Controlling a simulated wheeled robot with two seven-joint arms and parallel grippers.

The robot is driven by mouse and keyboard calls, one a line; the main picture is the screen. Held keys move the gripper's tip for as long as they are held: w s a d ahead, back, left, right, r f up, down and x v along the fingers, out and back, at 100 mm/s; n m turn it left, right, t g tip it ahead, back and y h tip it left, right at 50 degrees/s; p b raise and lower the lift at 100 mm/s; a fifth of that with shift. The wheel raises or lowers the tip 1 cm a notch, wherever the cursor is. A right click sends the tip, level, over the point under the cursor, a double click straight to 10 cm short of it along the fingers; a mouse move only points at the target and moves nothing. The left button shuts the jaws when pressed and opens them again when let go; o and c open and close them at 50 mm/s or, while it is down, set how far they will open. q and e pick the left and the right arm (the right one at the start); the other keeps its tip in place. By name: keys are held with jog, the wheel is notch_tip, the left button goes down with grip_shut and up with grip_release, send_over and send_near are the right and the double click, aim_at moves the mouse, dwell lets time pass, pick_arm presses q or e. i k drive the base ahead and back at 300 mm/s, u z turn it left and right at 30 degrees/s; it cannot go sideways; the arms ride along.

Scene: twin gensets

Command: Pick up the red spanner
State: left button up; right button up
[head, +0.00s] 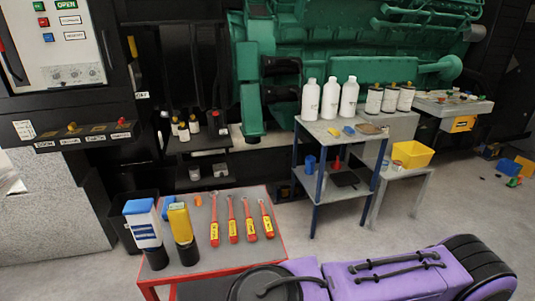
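Several spanners with red handles and yellow labels lie side by side on the grey top of a red-framed table (192,265) in the head view. The leftmost spanner (214,222) is beside a yellow-topped container. To its right lie another spanner (231,219), a third one (248,219) and the rightmost spanner (266,217). Neither of my grippers is in view.
A blue-topped container (143,222) and a yellow-topped container (181,223) stand on the table's left side. Behind right, a blue-legged shelf (318,184) holds white bottles (330,98). A yellow bin (412,154) sits farther right. Floor (455,205) is open at right.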

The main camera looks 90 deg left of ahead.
aim_at(215, 233)
jog(key=u, duration=3.25)
jog(key=i, duration=0.45)
jog(key=u, duration=0.9)
jog(key=k, duration=0.25)
jog(key=u, duration=0.25)
